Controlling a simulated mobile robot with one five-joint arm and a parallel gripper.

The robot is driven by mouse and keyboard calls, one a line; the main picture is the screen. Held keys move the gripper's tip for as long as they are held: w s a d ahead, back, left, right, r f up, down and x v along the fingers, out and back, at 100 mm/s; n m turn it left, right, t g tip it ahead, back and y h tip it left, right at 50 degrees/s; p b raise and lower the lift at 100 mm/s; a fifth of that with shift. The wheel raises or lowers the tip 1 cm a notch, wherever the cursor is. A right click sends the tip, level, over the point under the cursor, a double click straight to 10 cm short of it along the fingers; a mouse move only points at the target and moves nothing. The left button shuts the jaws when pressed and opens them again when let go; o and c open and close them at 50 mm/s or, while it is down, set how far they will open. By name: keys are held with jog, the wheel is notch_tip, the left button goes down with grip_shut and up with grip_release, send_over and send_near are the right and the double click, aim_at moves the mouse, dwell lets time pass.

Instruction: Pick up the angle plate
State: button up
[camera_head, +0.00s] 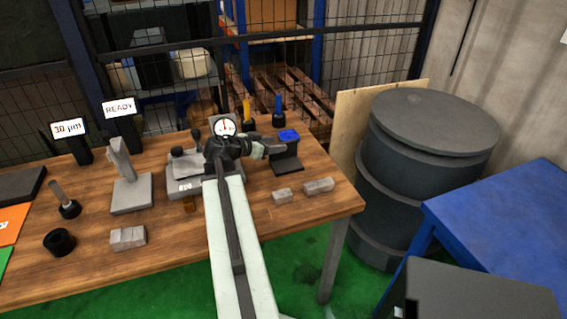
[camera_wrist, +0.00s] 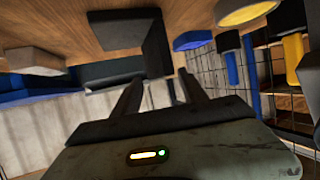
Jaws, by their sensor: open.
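The angle plate (camera_head: 287,163) is a dark L-shaped piece with a flat base and an upright wall, standing near the right end of the wooden bench. In the wrist view the angle plate (camera_wrist: 154,42) appears tilted, beyond my fingertips. My gripper (camera_head: 264,147) is just left of its upright wall in the head view. In the wrist view my gripper (camera_wrist: 158,86) has its two dark fingers spread, with nothing between them. I cannot tell the exact gap to the plate.
A blue-topped piece (camera_head: 289,135) shows right by the plate's top. Grey blocks (camera_head: 318,186) lie in front of it. A dial gauge (camera_head: 225,127) stands behind my arm. A grey barrel (camera_head: 420,145) and a blue table (camera_head: 510,215) are to the right.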

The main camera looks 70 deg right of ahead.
jog(key=shift+x, duration=1)
grip_shut()
jog(key=shift+a, duration=0.1)
dwell(0.4)
